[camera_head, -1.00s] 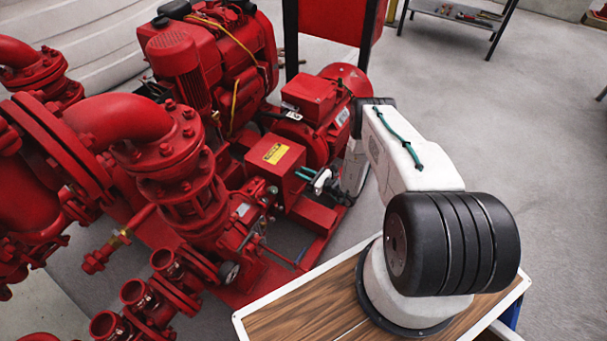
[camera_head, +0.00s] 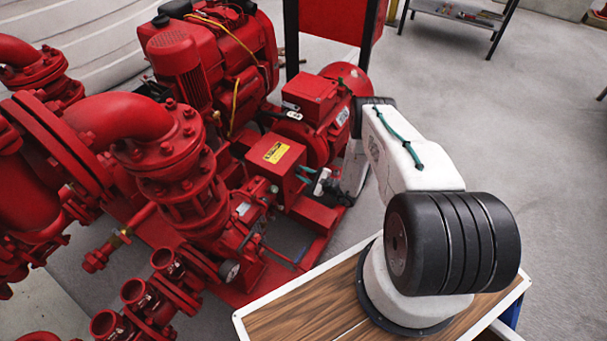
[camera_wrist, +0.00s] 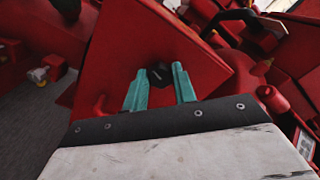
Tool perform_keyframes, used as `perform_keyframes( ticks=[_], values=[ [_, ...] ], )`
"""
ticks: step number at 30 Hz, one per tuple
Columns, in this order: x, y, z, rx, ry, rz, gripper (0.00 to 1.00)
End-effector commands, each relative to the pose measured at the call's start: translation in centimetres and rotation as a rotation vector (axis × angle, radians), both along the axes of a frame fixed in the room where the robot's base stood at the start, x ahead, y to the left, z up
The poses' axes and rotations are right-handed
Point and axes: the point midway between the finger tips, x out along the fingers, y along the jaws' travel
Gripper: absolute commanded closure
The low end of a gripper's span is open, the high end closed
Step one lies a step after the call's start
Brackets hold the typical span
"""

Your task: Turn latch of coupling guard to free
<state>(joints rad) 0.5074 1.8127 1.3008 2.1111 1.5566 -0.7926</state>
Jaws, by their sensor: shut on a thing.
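The coupling guard (camera_head: 275,165) is a red box with a yellow warning label on top, between the pump and the red motor. In the wrist view its flat red side (camera_wrist: 120,55) fills the middle. A small black latch (camera_wrist: 159,74) sits on that side, between the tips of the two teal fingers. My gripper (camera_wrist: 160,78) is shut on the latch, one finger on each side. In the head view my gripper (camera_head: 305,176) reaches the guard's right side, and the latch is too small to make out there.
The red motor (camera_head: 325,100) stands close behind my wrist. Red pump pipes (camera_head: 170,150) and flanges crowd the left. A wood-topped surface with a white rim (camera_head: 290,314) lies in front. Open grey floor (camera_head: 510,130) is to the right.

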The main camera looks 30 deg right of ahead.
Motion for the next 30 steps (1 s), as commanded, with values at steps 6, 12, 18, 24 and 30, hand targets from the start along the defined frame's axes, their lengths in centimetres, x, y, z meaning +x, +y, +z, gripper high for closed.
perform_keyframes(
  ticks=[6, 12, 18, 24, 30],
  values=[
    [-0.15, 0.13, -0.14, -0.148, -0.084, 0.001, 0.96],
    [-0.17, 0.16, -0.20, -0.245, -0.141, 0.001, 0.96],
    [-0.19, 0.19, -0.23, -0.303, -0.174, 0.002, 0.96],
    [-0.20, 0.21, -0.26, -0.324, -0.186, 0.002, 0.96],
    [-0.22, 0.22, -0.26, -0.326, -0.187, 0.003, 0.96]
  ],
)
